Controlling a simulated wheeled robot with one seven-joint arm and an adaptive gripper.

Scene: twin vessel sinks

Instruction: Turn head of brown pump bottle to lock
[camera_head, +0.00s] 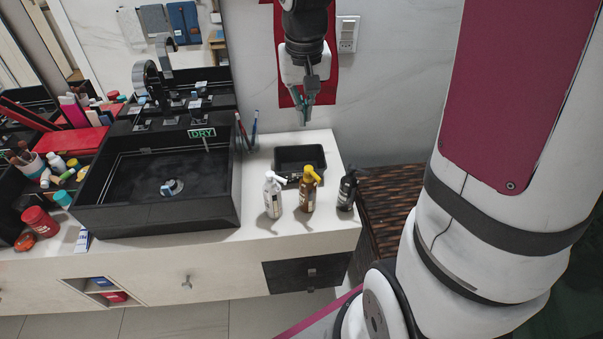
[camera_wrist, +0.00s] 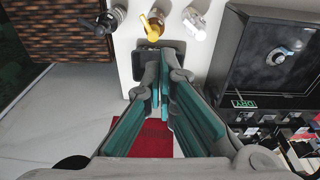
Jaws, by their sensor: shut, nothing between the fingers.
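The brown pump bottle (camera_head: 307,197) stands upright on the white counter, with a yellow pump head (camera_head: 311,174) on top. It stands between a white pump bottle (camera_head: 272,196) and a black one (camera_head: 347,191). My gripper (camera_head: 305,116) hangs above the back of the counter near the wall, pointing down, higher than the bottle and apart from it. In the wrist view the brown bottle (camera_wrist: 154,25) is at the top, beyond my fingertips (camera_wrist: 163,60). The fingers are shut and hold nothing.
A black tray (camera_head: 299,153) sits behind the bottles, partly hidden by my fingers in the wrist view. The black vessel sink (camera_head: 160,180) is to the left. A cup with toothbrushes (camera_head: 247,140) stands beside the sink. A red towel (camera_head: 283,85) hangs on the wall behind my gripper.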

